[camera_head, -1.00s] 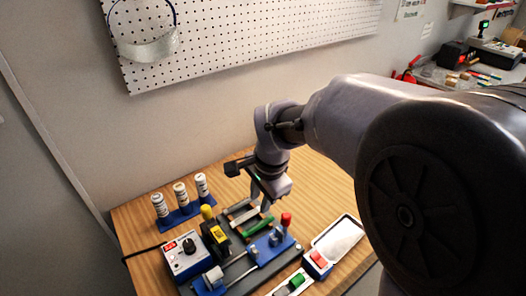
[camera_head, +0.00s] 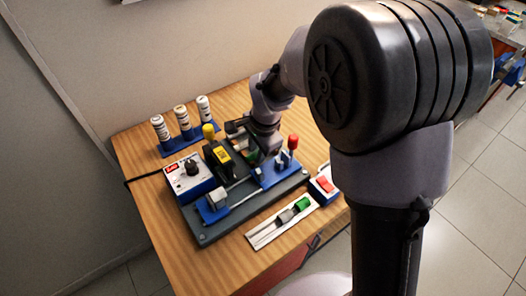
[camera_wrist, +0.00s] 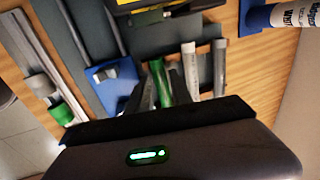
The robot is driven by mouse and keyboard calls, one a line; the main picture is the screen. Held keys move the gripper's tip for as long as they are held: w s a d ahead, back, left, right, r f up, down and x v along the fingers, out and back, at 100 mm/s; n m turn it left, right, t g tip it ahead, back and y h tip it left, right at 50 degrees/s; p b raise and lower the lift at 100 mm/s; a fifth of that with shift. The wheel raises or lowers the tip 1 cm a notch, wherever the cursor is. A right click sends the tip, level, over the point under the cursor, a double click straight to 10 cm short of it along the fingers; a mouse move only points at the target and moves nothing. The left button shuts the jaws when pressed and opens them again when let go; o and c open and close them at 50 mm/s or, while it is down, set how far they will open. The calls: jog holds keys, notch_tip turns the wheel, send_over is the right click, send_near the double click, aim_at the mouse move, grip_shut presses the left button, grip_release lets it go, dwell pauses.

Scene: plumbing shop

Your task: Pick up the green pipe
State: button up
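A bit of the green pipe (camera_head: 253,154) shows there.
A yellow-knobbed black clamp (camera_head: 218,152) and a red-handled blue clamp (camera_head: 279,167) stand close by. A control box (camera_head: 188,174) is at left, a blue rack (camera_head: 183,140) with white cylinders behind. A tray with green and grey fittings (camera_head: 268,232) lies in front.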

grip_shut()
